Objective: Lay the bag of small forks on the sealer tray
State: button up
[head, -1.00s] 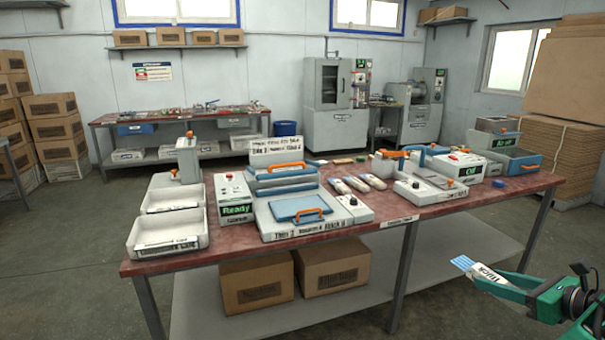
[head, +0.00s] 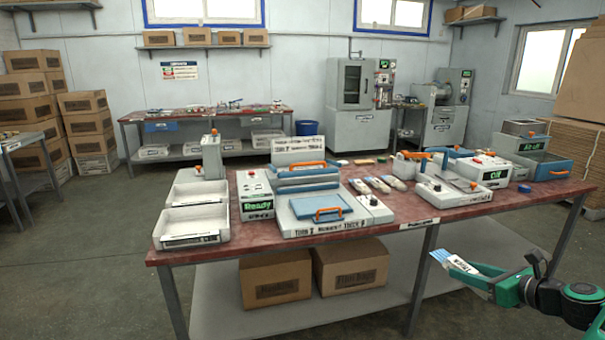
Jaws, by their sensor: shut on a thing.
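My gripper (head: 484,282) is at the lower right, shut on a small bag (head: 458,263) with a white label and blue ends sticking out. The bag is held tilted in the air, in front of the table's front edge and apart from it. What looks like the sealer (head: 446,191), a low white machine with a lever arm, stands on the right half of the red table, beyond the bag. I cannot clearly make out which part of it is the tray.
The red table (head: 290,246) has white bins (head: 190,222) at left, a blue-lidded press (head: 320,209) in the middle, and three similar packets (head: 377,185) beside it. Cardboard boxes (head: 275,281) sit on the lower shelf.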

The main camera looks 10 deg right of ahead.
jog(key=w+a, duration=0.9)
jog(key=a, duration=0.3)
jog(key=w+a+n+y, duration=0.1)
jog(key=w+a, duration=0.9)
jog(key=a, duration=0.2)
jog(key=shift+w+r+y, duration=0.2)
jog(key=shift+r+y, duration=0.1)
jog(key=shift+r, duration=0.15)
